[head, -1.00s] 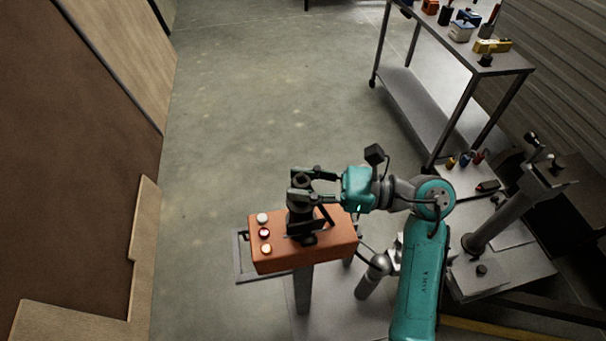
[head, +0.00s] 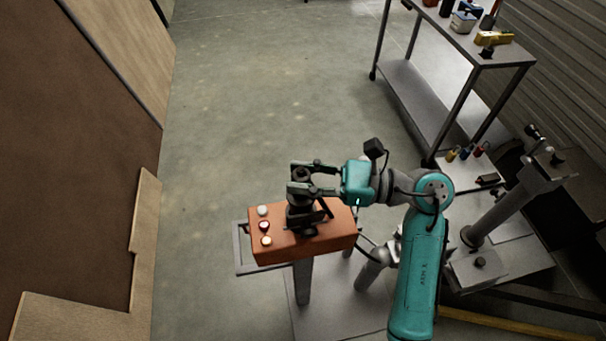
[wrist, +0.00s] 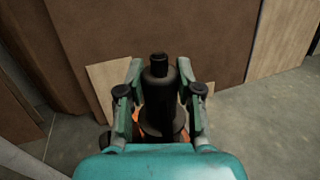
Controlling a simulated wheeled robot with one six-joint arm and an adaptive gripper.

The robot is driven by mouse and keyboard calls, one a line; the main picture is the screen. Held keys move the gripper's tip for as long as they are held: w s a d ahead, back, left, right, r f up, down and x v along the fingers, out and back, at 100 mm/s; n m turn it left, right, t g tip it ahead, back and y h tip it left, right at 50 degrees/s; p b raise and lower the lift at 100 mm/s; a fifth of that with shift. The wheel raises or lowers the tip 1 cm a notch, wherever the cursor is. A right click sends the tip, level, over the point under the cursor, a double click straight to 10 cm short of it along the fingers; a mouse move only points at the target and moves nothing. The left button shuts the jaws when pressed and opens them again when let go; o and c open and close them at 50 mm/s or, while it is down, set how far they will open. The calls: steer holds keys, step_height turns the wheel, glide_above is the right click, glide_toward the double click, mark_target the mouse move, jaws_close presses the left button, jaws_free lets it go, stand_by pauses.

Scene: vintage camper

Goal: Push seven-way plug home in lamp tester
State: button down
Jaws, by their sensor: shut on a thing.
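The lamp tester is an orange box (head: 335,239) on a grey post, with three round lamps (head: 264,226) at the left of its top. The black seven-way plug (head: 300,217) stands upright at the middle of the box top, over a dark socket area. In the wrist view the plug (wrist: 159,97) is a dark cylinder with a narrower top end and a wide collar below. My gripper (head: 303,180) comes in from the right, shut on the upper part of the plug, one finger on each side. How deep the plug sits is hidden by its own body and the dark socket.
A metal trolley (head: 424,101) with small tools on top stands at upper right. A hitch post (head: 500,211) and small coloured items are at right. Brown panels (head: 75,150) line the left side. The concrete floor (head: 265,100) beyond the tester is clear.

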steer(key=shift+f, duration=2.65)
stand_by(0.4)
steer(key=c, duration=0.7)
jaws_free()
steer(key=d, duration=1.2)
steer(key=shift+s, duration=0.25)
